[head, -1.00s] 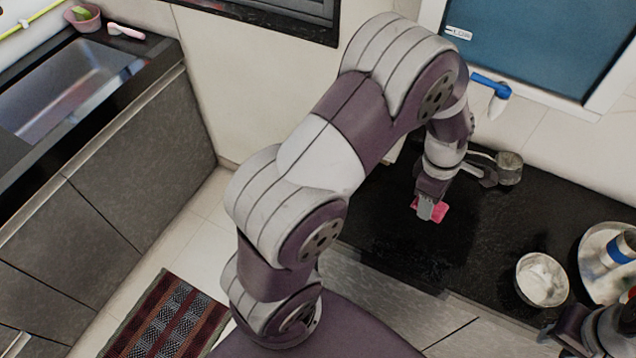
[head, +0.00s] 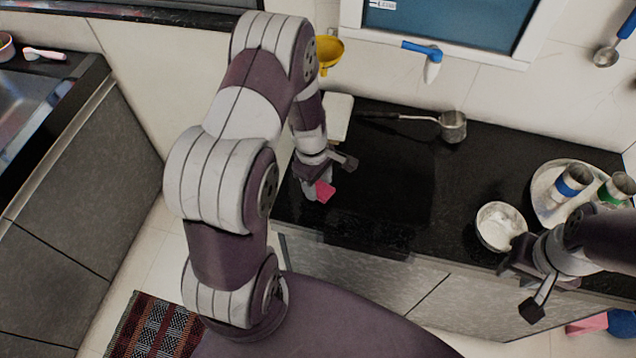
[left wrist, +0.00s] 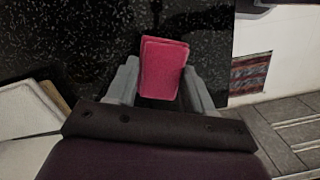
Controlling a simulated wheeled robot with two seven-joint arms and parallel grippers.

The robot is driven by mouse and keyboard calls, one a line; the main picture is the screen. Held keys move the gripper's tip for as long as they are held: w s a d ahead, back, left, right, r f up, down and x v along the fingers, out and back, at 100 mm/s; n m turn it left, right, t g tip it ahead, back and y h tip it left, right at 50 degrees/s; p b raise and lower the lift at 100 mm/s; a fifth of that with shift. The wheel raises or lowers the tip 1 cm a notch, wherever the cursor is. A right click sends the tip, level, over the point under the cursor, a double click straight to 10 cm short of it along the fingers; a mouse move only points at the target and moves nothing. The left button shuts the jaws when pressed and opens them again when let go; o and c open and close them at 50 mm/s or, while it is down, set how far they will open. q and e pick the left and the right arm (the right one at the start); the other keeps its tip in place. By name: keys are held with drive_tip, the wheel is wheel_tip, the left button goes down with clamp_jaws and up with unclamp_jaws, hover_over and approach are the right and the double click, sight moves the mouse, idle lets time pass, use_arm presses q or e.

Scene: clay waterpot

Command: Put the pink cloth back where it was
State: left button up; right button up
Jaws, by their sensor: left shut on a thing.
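The pink cloth (head: 325,191) is in my left gripper (head: 316,187), over the left end of the black counter (head: 390,185). In the left wrist view the cloth (left wrist: 163,68) appears as a small folded pink pad between the two grey fingers (left wrist: 160,88), above the speckled counter. I cannot tell how high it is held. My right gripper (head: 520,287) is at the counter's front edge on the right, near the metal bowl; its fingers are spread and hold nothing visible.
A metal bowl (head: 499,226) with white contents stands right on the counter, beside a round tray (head: 545,190) with jars. A pale board (head: 338,117) stands at the back left corner. The counter's middle is clear.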

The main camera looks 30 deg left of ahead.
sight(319, 196)
use_arm(q)
drive_tip(key=shift+a+f, duration=0.1)
drive_tip(key=shift+f, duration=0.6)
drive_tip(key=shift+w+a, duration=0.1)
drive_tip(key=shift+w, duration=0.05)
drive_tip(key=shift+f, duration=0.15)
drive_tip(key=o, duration=1.1)
wheel_tip(319, 196, up, 12)
drive_tip(key=a, duration=0.1)
drive_tip(key=s+d+r+m, duration=0.2)
drive_tip(key=s+m, duration=0.1)
drive_tip(key=m, duration=0.2)
drive_tip(key=s+d+r+m+t+y, duration=0.1)
drive_tip(key=s+d+r+m, duration=0.1)
drive_tip(key=m, duration=0.4)
drive_tip(key=s+d+r+m, duration=0.2)
drive_tip(key=s+m, duration=0.2)
drive_tip(key=m, duration=0.1)
drive_tip(key=shift+d+r+t, duration=0.3)
drive_tip(key=shift+d, duration=0.1)
